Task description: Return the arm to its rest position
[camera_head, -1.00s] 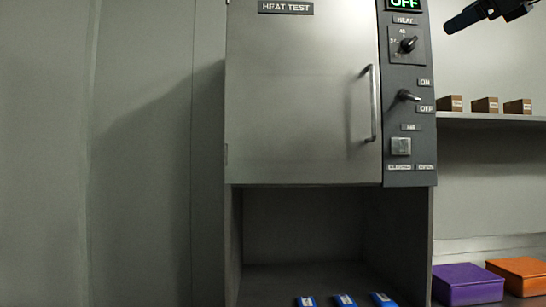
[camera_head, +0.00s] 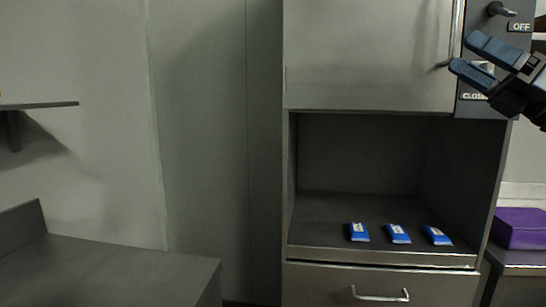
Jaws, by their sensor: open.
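My gripper (camera_head: 462,54) shows at the upper right, with its two blue-tipped fingers spread apart and nothing between them. It is in front of the lower right part of the closed cabinet door (camera_head: 365,55) and the control panel (camera_head: 524,14). The fingers point left, and the upper one lies close to the door handle (camera_head: 457,30) in the picture. Whether they touch cannot be told. The arm behind the gripper runs out of the right edge.
Three blue packets (camera_head: 359,232) lie in the open bay (camera_head: 330,258) under the door. A drawer handle (camera_head: 380,295) is below. A purple box (camera_head: 522,228) stands at the right. A grey counter (camera_head: 110,265) and a wall shelf (camera_head: 40,105) are at the left.

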